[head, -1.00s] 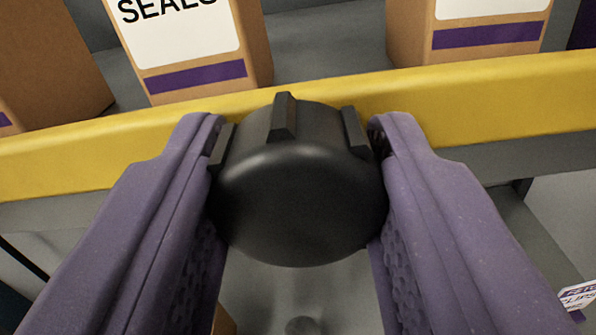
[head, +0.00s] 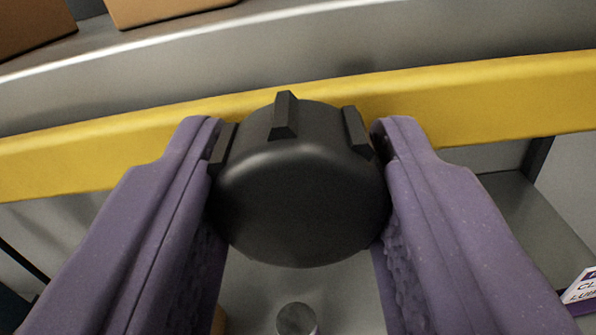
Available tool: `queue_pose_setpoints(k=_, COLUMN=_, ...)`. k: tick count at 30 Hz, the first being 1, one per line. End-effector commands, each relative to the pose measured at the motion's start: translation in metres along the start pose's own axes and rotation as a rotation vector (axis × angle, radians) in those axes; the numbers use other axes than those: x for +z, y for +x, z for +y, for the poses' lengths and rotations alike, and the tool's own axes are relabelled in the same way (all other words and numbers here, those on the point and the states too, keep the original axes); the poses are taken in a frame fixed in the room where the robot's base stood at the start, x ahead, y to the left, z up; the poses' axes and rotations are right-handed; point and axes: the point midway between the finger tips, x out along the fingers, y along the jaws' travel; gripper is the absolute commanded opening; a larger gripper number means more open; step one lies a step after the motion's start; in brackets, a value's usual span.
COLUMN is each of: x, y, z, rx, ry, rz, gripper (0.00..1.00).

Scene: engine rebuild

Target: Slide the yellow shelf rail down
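The yellow shelf rail (head: 500,100) runs across the whole head view, slightly tilted, below the front edge of a grey shelf. A round black knob (head: 300,195) with raised ribs sits at the rail's middle, in front of it. My gripper (head: 297,140) has two purple fingers, one on each side of the knob, pressed against its sides. The fingers hide parts of the rail's lower edge.
The grey shelf (head: 330,50) above the rail bears cardboard boxes (head: 150,8) at the upper left. Below the rail is a lower grey shelf (head: 520,215). A white label with purple print (head: 582,288) shows at the lower right.

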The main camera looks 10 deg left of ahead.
Motion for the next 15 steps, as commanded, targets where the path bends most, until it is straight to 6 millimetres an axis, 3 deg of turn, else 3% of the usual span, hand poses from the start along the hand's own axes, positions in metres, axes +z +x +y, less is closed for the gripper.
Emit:
queue_pose_setpoints(k=1, x=0.007, y=0.0, z=0.001, rx=0.003, ry=-0.001, rz=-0.015, gripper=0.53)
queue_pose_setpoints(k=3, x=0.006, y=0.0, z=0.001, rx=0.002, ry=0.0, rz=-0.013, gripper=0.68)
queue_pose_setpoints(k=11, x=0.004, y=0.0, z=0.001, rx=0.002, ry=0.0, rz=-0.008, gripper=0.68)
queue_pose_setpoints(k=15, x=0.003, y=-0.012, z=0.001, rx=0.001, ry=0.001, rz=-0.006, gripper=0.68)
